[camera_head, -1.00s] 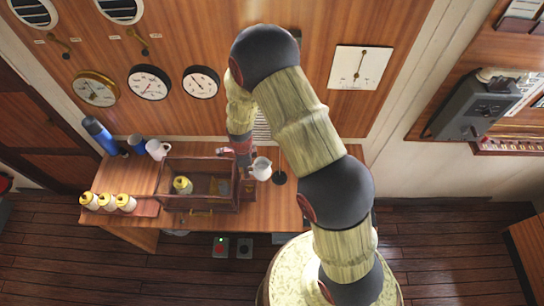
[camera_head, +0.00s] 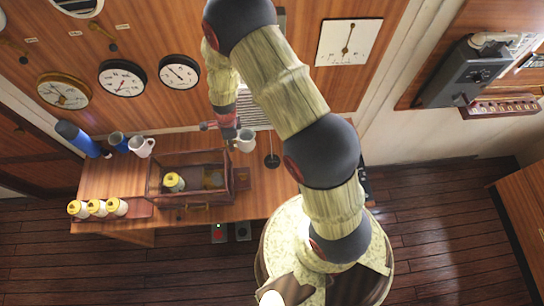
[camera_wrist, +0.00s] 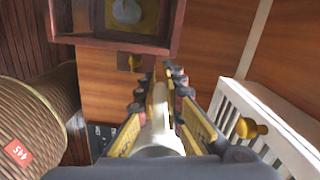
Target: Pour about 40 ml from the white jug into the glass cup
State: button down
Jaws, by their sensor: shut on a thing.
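The white jug (camera_head: 245,142) is held by my gripper (camera_head: 231,128) above the back right of the wooden desk, just beyond the open wooden box. In the wrist view my gripper (camera_wrist: 163,92) is shut on the jug (camera_wrist: 158,135), whose pale body lies between the ribbed fingers. The contents of the jug are hidden.
The wooden box (camera_head: 191,199) also holds a yellow-lidded jar (camera_head: 174,182). Yellow-topped bottles (camera_head: 97,208) stand to its left. A blue flask (camera_head: 82,139), blue mug (camera_head: 118,141) and pale mug (camera_head: 143,147) stand at the back left. A black disc (camera_head: 272,161) lies right of the jug.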

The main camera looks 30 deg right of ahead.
jog(key=shift+d+r+y, duration=0.1)
jog(key=shift+d+y, duration=0.25)
jog(key=shift+y, duration=0.35)
jog(key=f+b, duration=0.1)
jog(key=b, duration=0.1)
jog(key=f+b, duration=0.1)
jog(key=b, duration=0.2)
jog(key=shift+s+d+t+y, duration=0.1)
jog(key=shift+d+t+y, duration=0.15)
jog(key=shift+t+y, duration=0.15)
jog(key=s+d+f+t+y+b, duration=0.1)
jog(key=d+f+y+b, duration=0.3)
jog(key=b, duration=2.4)
jog(key=shift+s+d+f+t+y+b, duration=0.3)
jog(key=shift+f+t+y, duration=0.4)
jog(key=shift+f+y, duration=1.15)
jog(key=shift+s+d+r+y+b, duration=0.1)
jog(key=shift+d+y+b, duration=0.3)
jog(key=shift+y+b, duration=0.3)
jog(key=shift+d+r+t+y, duration=0.25)
jog(key=shift+r+t+y, duration=0.15)
jog(key=shift+y, duration=0.15)
